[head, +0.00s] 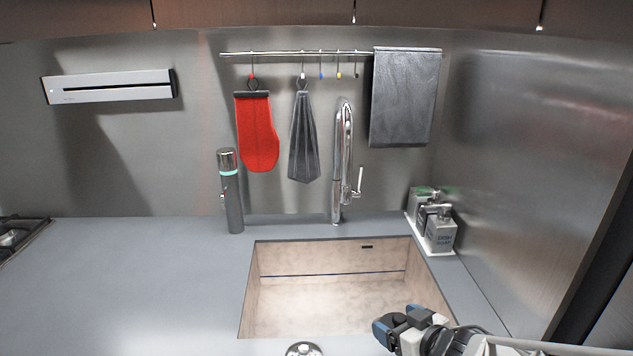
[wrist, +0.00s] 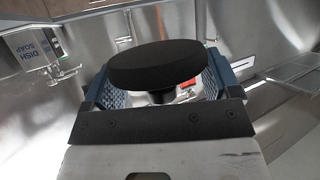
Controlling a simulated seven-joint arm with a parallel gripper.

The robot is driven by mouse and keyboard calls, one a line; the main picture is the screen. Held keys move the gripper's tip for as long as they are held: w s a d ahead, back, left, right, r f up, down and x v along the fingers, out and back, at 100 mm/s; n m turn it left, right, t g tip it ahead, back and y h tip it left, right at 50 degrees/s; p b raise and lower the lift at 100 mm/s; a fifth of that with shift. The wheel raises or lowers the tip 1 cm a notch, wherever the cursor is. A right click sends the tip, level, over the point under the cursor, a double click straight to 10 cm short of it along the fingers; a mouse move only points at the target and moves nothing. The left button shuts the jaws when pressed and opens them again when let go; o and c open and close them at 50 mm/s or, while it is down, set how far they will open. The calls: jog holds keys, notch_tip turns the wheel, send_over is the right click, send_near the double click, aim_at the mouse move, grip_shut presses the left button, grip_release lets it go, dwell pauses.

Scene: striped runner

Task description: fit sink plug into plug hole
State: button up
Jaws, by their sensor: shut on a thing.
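The sink plug (wrist: 168,62) is a black disc with a short stem below it, seen close up in the wrist view. My gripper (wrist: 160,88) is shut on it, with a blue-sided finger on each side. In the head view my gripper (head: 384,328) is at the front right of the sink (head: 290,300), over its near part. I cannot make out the plug in the head view. The plug hole does not show; the near part of the sink floor is out of frame or behind my gripper.
A chrome tap (head: 341,150) rises behind the sink. Soap dispensers (head: 440,233) stand at its right back, and a grey cylinder (head: 232,195) at its left back. A round chrome item (head: 303,349) is cut off at the bottom edge. The counter (head: 130,280) to the left is clear.

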jog(key=shift+f, duration=1.55)
jog(key=shift+f, duration=1.8)
jog(key=shift+f, duration=0.15)
jog(key=o, duration=0.8)
jog(key=shift+v, duration=2.45)
